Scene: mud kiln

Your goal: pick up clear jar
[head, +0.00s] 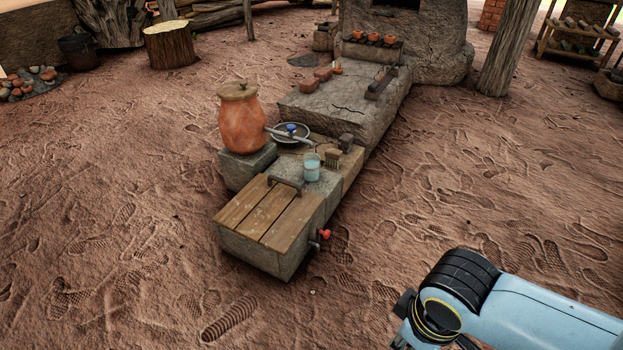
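The clear jar (312,169) is a small see-through vessel with a pale blue tint. My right arm comes in from the lower right, with a pale blue link and a black joint, well apart from the jar. No fingertips of my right gripper show. My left arm and gripper are not in view. Nothing is touching the jar except the slab under it.
A dark handle (286,183) lies just left of the jar, and a brush (332,158) is close on its right. An orange lidded pot (240,120) and a basin (291,134) stand behind. A red tap (324,234) sticks out at the bench's right side. Open ground lies in front and right.

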